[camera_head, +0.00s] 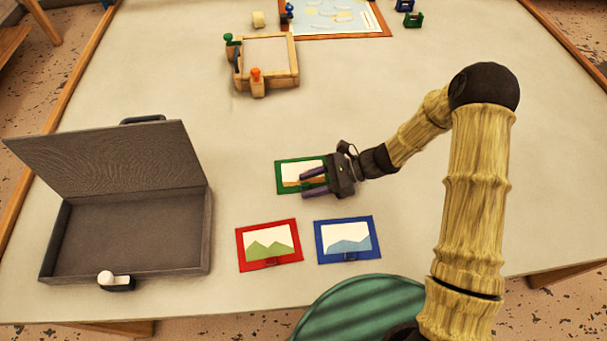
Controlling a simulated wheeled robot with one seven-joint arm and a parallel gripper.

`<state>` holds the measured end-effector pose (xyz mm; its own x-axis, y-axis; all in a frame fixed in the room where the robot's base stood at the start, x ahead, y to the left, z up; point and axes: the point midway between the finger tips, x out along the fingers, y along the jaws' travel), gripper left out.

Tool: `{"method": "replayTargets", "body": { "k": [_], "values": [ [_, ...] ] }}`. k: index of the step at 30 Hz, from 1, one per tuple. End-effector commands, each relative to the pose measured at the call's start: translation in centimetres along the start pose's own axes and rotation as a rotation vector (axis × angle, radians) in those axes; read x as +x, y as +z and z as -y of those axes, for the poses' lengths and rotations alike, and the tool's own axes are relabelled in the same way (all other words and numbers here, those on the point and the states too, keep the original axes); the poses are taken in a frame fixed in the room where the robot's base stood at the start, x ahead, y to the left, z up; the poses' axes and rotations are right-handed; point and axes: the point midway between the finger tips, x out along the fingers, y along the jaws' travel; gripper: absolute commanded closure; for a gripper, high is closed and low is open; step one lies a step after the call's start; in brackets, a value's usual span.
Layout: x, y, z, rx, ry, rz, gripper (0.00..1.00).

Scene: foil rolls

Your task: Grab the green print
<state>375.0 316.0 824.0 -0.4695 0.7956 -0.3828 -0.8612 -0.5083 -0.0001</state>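The green print (284,177) has a green border around a pale picture. It lies on the table in the middle, behind the red and blue prints. My gripper (304,184) reaches in from the right, over the print's right side. Its two purple fingers point left and stand apart, with a gap between them. The gripper covers the right part of the print. I cannot tell whether the fingers touch the print or hover above it.
A red-bordered print (269,264) and a blue-bordered print (347,258) lie nearer. An open dark case (130,272) stands at left. A wooden frame press (267,89) with green and orange knobs stands behind. A framed picture (346,34) lies at the back.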

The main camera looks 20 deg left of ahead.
Motion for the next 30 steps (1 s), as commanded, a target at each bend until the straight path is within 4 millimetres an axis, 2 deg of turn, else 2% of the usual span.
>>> {"method": "replayTargets", "body": {
  "k": [8,14,15,25,30],
  "values": [
    [0.0,0.0,0.0,0.000,0.000,0.000,0.60],
    [0.0,0.0,0.0,0.000,0.000,0.000,0.97],
    [0.0,0.0,0.0,0.000,0.000,0.000,1.00],
    [-0.1,0.2,0.0,0.000,0.000,0.001,1.00],
    [-0.8,1.7,0.1,-0.003,-0.002,0.000,1.00]
  ]
}}
